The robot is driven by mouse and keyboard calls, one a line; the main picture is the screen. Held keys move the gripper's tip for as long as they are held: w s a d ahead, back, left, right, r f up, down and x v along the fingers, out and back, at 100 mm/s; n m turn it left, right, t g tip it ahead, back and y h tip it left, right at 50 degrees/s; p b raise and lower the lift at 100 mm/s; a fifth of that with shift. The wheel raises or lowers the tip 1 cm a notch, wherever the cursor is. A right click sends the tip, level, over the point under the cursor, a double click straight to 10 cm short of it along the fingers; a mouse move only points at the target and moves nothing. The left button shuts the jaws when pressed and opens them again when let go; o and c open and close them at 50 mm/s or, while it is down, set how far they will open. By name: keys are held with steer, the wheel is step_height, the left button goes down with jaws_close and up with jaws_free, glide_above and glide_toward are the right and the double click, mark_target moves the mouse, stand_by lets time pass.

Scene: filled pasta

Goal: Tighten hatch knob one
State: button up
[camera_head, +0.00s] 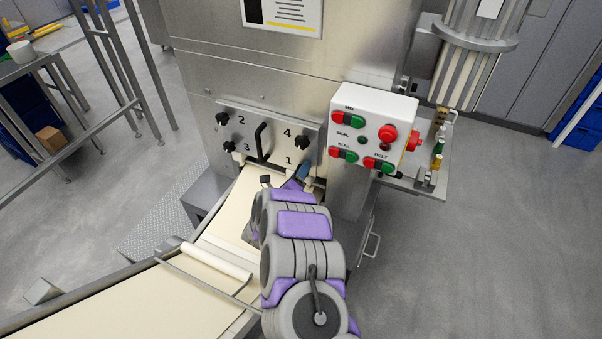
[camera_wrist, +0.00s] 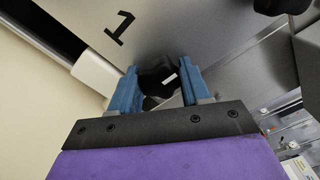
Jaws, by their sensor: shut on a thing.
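Hatch knob one (camera_wrist: 158,76) is a black lobed knob with a small white mark, beside the printed "1" on the steel hatch plate (camera_wrist: 215,40). In the wrist view my gripper (camera_wrist: 155,88) has its two blue fingers on either side of the knob, shut on it. In the head view my gripper (camera_head: 296,180) is at the lower right of the hatch plate, by the "1". My arm and gripper hide knob one there. The black knobs by "2" (camera_head: 228,147) and "4" (camera_head: 301,142) show in the head view, and the black handle (camera_head: 261,140) stands between them.
A white control box (camera_head: 372,118) with red and green buttons sits close to the right of the hatch. A belt with pale dough (camera_head: 130,295) runs below and to the left. A metal bracket (camera_head: 436,155) juts out at the right, with open floor beyond.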

steer(key=shift+a, duration=0.2)
steer(key=o, duration=1)
steer(key=shift+a, duration=0.25)
steer(key=shift+o, duration=0.2)
steer(key=shift+d, duration=0.1)
steer(key=shift+d, duration=0.1)
steer(key=p+v, duration=0.1)
steer(key=v, duration=1.6)
steer(key=shift+s, duration=0.1)
